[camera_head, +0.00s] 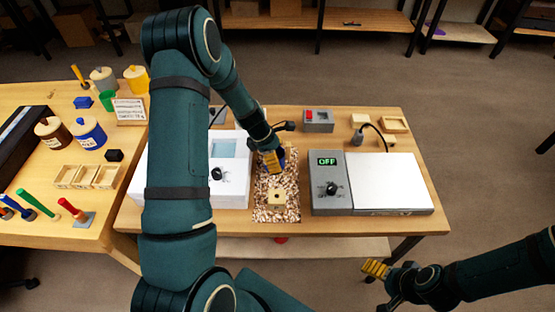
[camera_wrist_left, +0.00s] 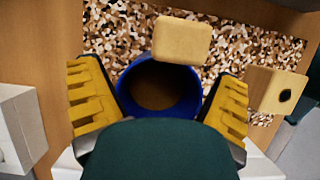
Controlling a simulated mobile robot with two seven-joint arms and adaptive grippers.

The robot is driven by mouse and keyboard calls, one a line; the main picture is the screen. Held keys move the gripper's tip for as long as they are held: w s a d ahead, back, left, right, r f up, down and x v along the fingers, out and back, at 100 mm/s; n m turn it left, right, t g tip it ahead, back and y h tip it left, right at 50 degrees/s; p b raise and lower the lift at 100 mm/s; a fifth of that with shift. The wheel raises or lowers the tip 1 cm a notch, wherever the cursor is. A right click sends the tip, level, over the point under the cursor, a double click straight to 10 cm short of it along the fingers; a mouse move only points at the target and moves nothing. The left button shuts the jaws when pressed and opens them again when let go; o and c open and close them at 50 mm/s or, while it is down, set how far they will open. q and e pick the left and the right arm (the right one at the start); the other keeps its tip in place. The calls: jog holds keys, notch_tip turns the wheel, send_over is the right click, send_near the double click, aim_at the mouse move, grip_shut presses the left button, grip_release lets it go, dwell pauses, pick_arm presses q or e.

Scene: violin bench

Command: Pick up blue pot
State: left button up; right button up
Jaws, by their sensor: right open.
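A blue pot (camera_wrist_left: 122,98), open at the top and dark inside, sits between the yellow fingers of my left gripper (camera_wrist_left: 160,95) in the left wrist view. The fingers lie close on both sides of it; I cannot tell whether they press on it. In the head view my left gripper (camera_head: 272,160) is low over the speckled mat (camera_head: 262,212), and the pot is mostly hidden there. Another blue pot (camera_head: 88,138), with a wooden lid and a label, stands on the left table. My right gripper (camera_head: 376,270) is open and empty at the lower right.
A pale wooden block (camera_wrist_left: 182,40) overlaps the pot's rim in the wrist view. A block with a hole (camera_head: 277,200) is on the mat. A white device (camera_head: 232,185) is left of the mat, a hotplate (camera_head: 390,180) reading OFF to its right.

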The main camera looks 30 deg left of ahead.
pick_arm(q)
jog(key=c, duration=0.8)
